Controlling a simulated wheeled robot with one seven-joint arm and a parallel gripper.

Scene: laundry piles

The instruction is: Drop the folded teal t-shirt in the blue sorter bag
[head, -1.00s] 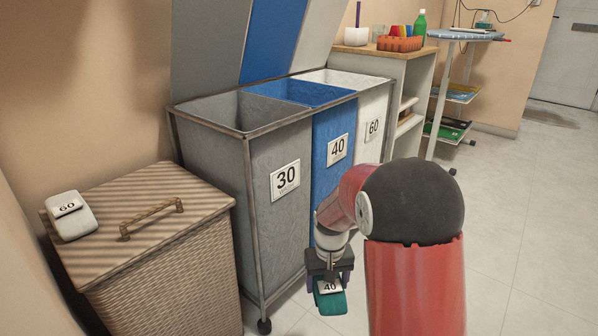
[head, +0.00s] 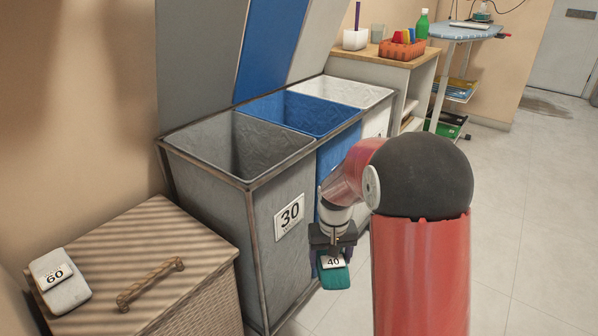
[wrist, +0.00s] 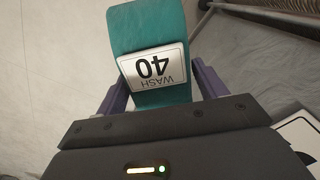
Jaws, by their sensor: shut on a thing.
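The folded teal t-shirt (head: 335,278) carries a white tag reading 40. My gripper (head: 333,254) is shut on it, in front of the sorter and below its rim. In the wrist view the teal t-shirt (wrist: 152,30) sits between the purple fingers of my gripper (wrist: 163,88), tag facing the camera. The blue sorter bag (head: 285,112) is the middle compartment, open at the top, with its blue lid raised behind. My arm hides most of its front and its label.
A grey bag (head: 215,140) labelled 30 is on the left, a white bag (head: 365,92) on the right. A shelf unit (head: 385,60) stands beyond. The floor at right is clear.

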